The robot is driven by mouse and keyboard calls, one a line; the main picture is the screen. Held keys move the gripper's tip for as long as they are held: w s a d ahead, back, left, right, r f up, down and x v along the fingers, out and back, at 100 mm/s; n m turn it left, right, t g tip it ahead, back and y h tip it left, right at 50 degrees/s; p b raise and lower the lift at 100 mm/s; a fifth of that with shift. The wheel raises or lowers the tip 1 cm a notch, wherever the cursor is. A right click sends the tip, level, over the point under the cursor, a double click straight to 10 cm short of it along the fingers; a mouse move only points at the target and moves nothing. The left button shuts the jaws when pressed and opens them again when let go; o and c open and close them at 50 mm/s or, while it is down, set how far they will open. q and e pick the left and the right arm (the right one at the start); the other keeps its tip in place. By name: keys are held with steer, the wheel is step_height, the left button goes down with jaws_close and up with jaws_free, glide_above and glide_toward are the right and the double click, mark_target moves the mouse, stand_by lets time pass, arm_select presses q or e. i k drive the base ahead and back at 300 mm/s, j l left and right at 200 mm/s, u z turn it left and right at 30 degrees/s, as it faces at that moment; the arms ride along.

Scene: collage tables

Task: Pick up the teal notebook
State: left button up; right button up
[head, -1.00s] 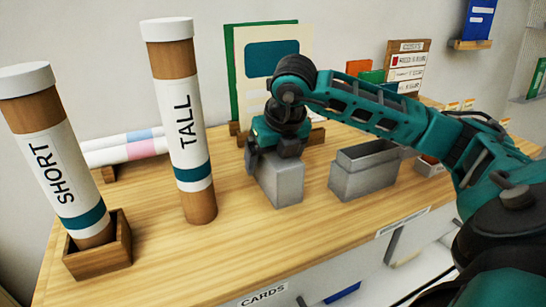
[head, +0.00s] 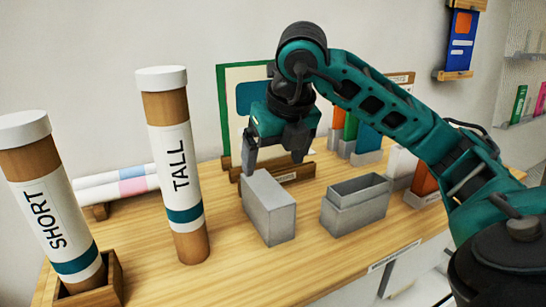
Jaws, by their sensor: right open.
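My right gripper (head: 275,157) is open and empty, fingers pointing down, just above and behind a closed grey box (head: 269,208). A teal, flat upright item (head: 368,138), possibly the teal notebook, stands in a grey holder behind my right arm. The arm hides part of it, and I cannot tell for sure what it is. My left gripper is not in view.
An open grey box (head: 355,205) stands right of the closed one. A tall tube (head: 178,170) and a short tube (head: 55,215) in a wooden holder (head: 97,290) stand at left. Rolled papers (head: 115,185) lie behind. A teal-marked board (head: 240,100) stands at the back.

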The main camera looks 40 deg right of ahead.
mark_target(370, 140)
steer(key=k, duration=1)
